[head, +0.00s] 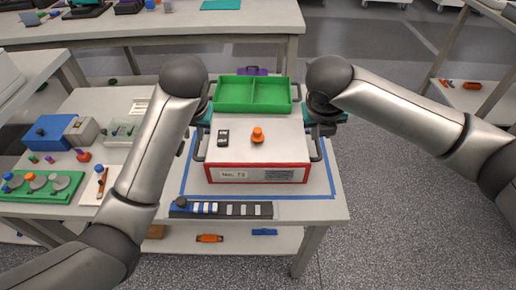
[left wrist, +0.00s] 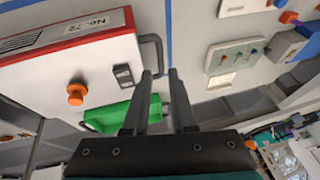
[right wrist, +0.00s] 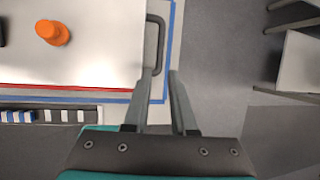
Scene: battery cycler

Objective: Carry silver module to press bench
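The silver module (head: 270,152) is a pale box with a red-edged front and a numbered label, resting on the table inside a blue tape outline. It has a dark handle on each side. My left gripper (left wrist: 162,72) is open, its fingers apart beside the module's left handle (left wrist: 153,48). My right gripper (right wrist: 162,72) is open at the right handle (right wrist: 157,40), whose lower end passes close to the fingertips. I cannot tell whether either handle lies fully between the fingers. In the head view my forearms partly hide both grippers. I cannot tell which bench is the press bench.
A green two-part tray (head: 235,94) is at the module's back edge. An orange knob (head: 258,135) and black switch (head: 223,138) are on its top. A dark strip (head: 262,211) lies in front. Another bench (head: 150,28) stands behind; open floor (head: 400,215) is at right.

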